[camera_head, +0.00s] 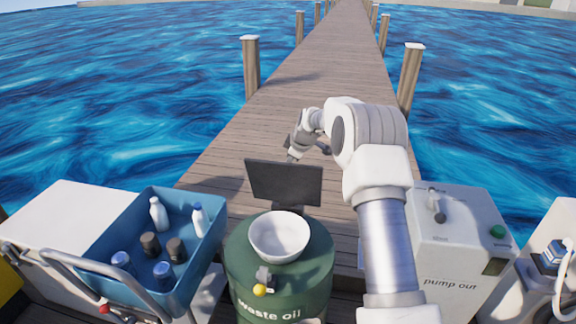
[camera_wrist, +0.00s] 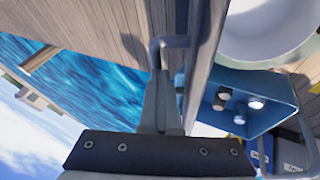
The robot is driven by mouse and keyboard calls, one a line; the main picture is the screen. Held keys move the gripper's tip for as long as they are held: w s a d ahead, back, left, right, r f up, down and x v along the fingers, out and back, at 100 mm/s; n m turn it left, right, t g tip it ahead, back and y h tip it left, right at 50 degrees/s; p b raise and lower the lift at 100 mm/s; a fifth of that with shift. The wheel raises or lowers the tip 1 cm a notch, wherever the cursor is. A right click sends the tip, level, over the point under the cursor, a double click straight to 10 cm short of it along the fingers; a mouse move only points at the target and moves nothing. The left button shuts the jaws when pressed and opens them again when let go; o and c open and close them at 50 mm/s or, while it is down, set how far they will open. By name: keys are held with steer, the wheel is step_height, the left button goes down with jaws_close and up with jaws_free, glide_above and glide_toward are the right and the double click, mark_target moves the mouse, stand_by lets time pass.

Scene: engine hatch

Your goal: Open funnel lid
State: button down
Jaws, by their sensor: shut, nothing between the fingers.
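The funnel (camera_head: 280,237) is a white bowl on top of a green drum (camera_head: 270,285) marked "waste oil". Its lid (camera_head: 283,183) is a dark rectangular plate standing upright at the funnel's far side, so the bowl is uncovered. In the wrist view the lid shows nearly edge-on (camera_wrist: 207,60), with a small grey bracket-like handle (camera_wrist: 172,42) on its outer face. My gripper (camera_wrist: 163,75) is shut and empty, close beside that face and near the handle; contact cannot be told. In the head view the fingertips are partly hidden behind the lid. The funnel's rim (camera_wrist: 255,58) also shows.
A cart with a blue bin (camera_head: 150,240) of bottles and dark caps or cans stands left of the drum. A white pump-out unit (camera_head: 458,250) stands right. The wooden pier (camera_head: 310,90) stretches away behind, with posts and water on both sides.

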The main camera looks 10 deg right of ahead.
steer(key=shift+w+d+r, duration=0.1)
steer(key=shift+w+d, duration=0.15)
steer(key=shift+w, duration=0.35)
steer(key=shift+w+d+r, duration=0.1)
steer(key=shift+w+d, duration=0.15)
steer(key=shift+w, duration=0.3)
